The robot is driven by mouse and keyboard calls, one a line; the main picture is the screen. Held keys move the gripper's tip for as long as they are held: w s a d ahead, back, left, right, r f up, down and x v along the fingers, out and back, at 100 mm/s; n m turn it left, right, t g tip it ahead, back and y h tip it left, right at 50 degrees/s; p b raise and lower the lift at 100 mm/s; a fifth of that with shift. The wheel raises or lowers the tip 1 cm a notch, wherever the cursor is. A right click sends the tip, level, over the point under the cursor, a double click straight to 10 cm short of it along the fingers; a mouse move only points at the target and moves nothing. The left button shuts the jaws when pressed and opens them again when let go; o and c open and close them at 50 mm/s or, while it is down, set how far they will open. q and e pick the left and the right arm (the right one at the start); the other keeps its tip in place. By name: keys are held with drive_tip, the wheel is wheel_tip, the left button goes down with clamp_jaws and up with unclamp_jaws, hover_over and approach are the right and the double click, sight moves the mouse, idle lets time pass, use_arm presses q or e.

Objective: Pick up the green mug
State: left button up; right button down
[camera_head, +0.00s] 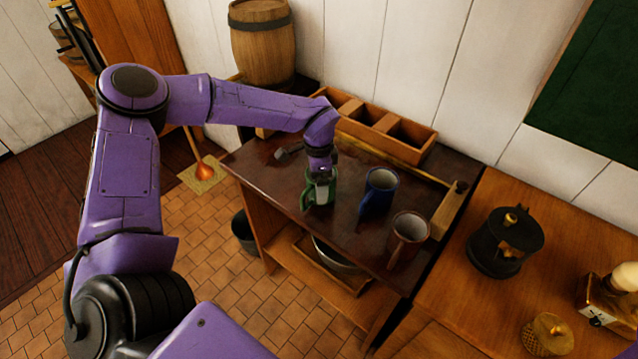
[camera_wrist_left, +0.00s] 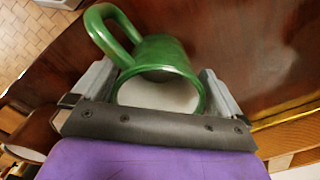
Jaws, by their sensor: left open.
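The green mug (camera_head: 308,197) stands on the dark wooden counter (camera_head: 283,217), partly covered by my left gripper in the head view. My left gripper (camera_head: 321,185) is right at the mug, pointing down. In the left wrist view the mug (camera_wrist_left: 165,55) sits between the two grey fingers of the left gripper (camera_wrist_left: 158,90), with its pale inside showing and its handle toward the upper left. The fingers are apart, one on each side of the mug; I cannot tell whether they touch it. My right gripper is not in view.
A blue mug (camera_head: 380,187) stands just right of the green mug, and a brown mug (camera_head: 407,238) stands nearer the front right. A wooden divided box (camera_head: 410,136) is along the back. A black lantern-like object (camera_head: 505,243) stands on the right-hand counter.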

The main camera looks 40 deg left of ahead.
use_arm(q)
drive_tip(key=shift+s+a+f, duration=0.1)
drive_tip(key=shift+f, duration=0.15)
drive_tip(key=c, duration=0.9)
drive_tip(key=shift+c, duration=0.2)
